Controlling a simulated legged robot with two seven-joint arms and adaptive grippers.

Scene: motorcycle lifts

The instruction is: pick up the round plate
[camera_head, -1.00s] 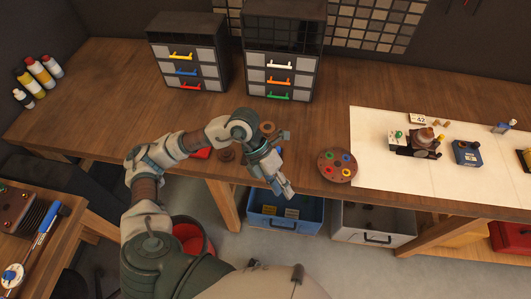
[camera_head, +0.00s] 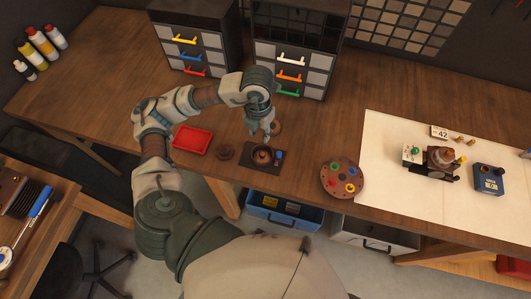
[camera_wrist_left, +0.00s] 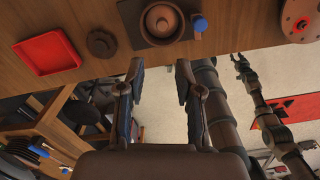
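The round plate (camera_head: 342,179) is a brown disc with red, green, blue and yellow round pieces on it. It lies flat at the table's front edge, just left of the white sheet. Part of it shows at the top right of the left wrist view (camera_wrist_left: 300,18). My left gripper (camera_head: 266,128) is left of the plate, near a small brown pot, and does not touch the plate. In the left wrist view its two fingers (camera_wrist_left: 160,78) are spread with nothing between them. A jointed limb of mine at the right there may end in my right gripper, too small to read.
A brown pot (camera_head: 263,157) on a dark mat, a small dark disc (camera_head: 225,152) and a red tray (camera_head: 192,139) lie left of the plate. The white sheet (camera_head: 390,150) with small models is to its right. Drawer cabinets (camera_head: 290,50) stand behind.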

